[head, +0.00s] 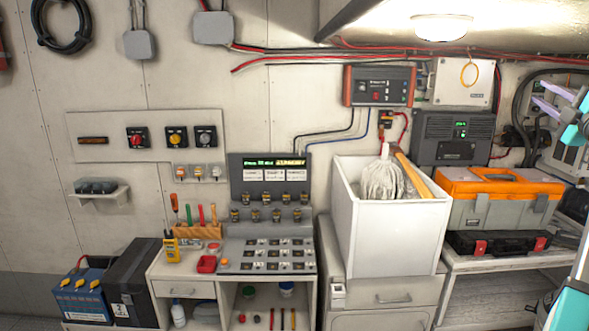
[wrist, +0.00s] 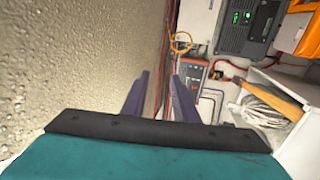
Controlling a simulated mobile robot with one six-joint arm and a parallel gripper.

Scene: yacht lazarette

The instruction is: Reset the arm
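My gripper (wrist: 160,82) shows in the wrist view as two purple fingers standing apart with nothing between them. It is open and empty. In the head view my gripper (head: 547,104) is at the far right edge, raised to about the height of the wall cables, its fingers pointing left. Parts of my teal and white arm show below it, cut off by the picture's edge. The wrist view is rolled, with a pale rough surface close on the left.
A white bin (head: 388,235) holds a mop head (head: 382,180) and a wooden handle. An orange-topped toolbox (head: 500,190) stands on a bench beside it, near my arm. A grey control panel (head: 266,256) is at centre. Cables and a lit ceiling lamp (head: 441,27) are above.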

